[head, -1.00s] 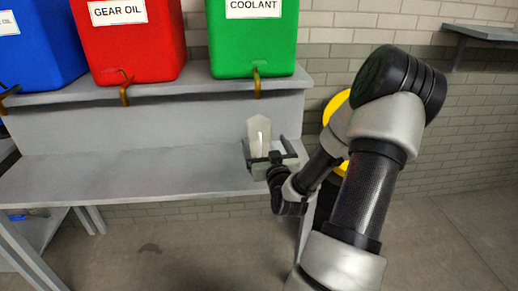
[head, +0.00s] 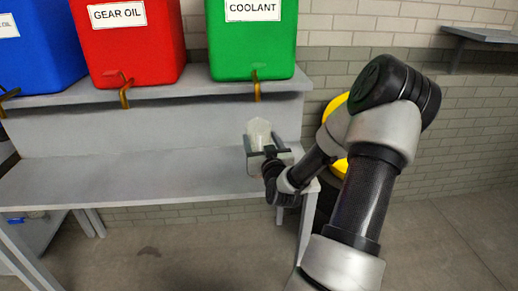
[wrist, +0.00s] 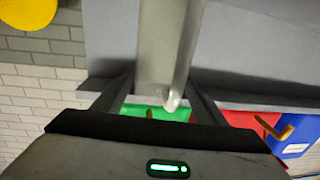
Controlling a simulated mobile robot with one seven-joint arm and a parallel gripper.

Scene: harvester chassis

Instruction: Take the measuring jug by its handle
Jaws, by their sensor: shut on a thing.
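The measuring jug (head: 259,133) is pale and translucent, at the right end of the grey lower shelf, below the coolant tank's tap. My gripper (head: 266,152) is at the jug's near side and shut on it. In the wrist view the jug (wrist: 163,40) shows as a pale grey body with its handle (wrist: 172,95) between the two fingers of my gripper (wrist: 160,88). The jug's lower part is partly hidden by the gripper in the head view. I cannot tell whether its base touches the shelf.
Red gear oil (head: 128,45), green coolant (head: 252,45) and blue (head: 38,50) tanks with brass taps stand on the upper ledge (head: 165,93). The lower shelf (head: 130,180) is clear to the left. A yellow round object (head: 335,106) is partly behind my arm.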

